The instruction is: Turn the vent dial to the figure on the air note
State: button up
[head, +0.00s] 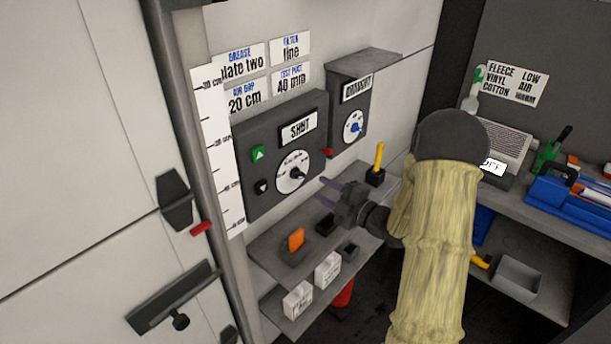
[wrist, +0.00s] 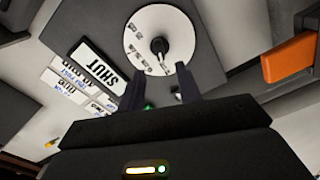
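A white dial (head: 288,181) with a dark knob is on a dark panel labelled SHUT. In the wrist view the dial (wrist: 143,28) is beyond my fingertips, its knob about in line with the gap. My gripper (head: 324,191) is open and empty, apart from the dial; both fingers show in the wrist view (wrist: 160,90). An air note (head: 247,97) reads "AIR GAP 20 cm". A second dial (head: 349,121), with a blue knob, is on the box to the right. I cannot tell which dial is the vent dial; their figures are too small to read.
A green button (head: 258,154) and a dark button (head: 262,187) are left of the dial. A ruler strip (head: 219,150) runs beside the panel. The shelf (head: 262,243) below holds an orange piece (head: 296,240) and a yellow-handled tool (head: 379,155).

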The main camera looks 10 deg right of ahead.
aim_at(301, 177)
jog(key=p+x, duration=0.1)
jog(key=x, duration=0.6)
jog(key=shift+a+p, duration=0.1)
jog(key=shift+p, duration=0.25)
grip_shut()
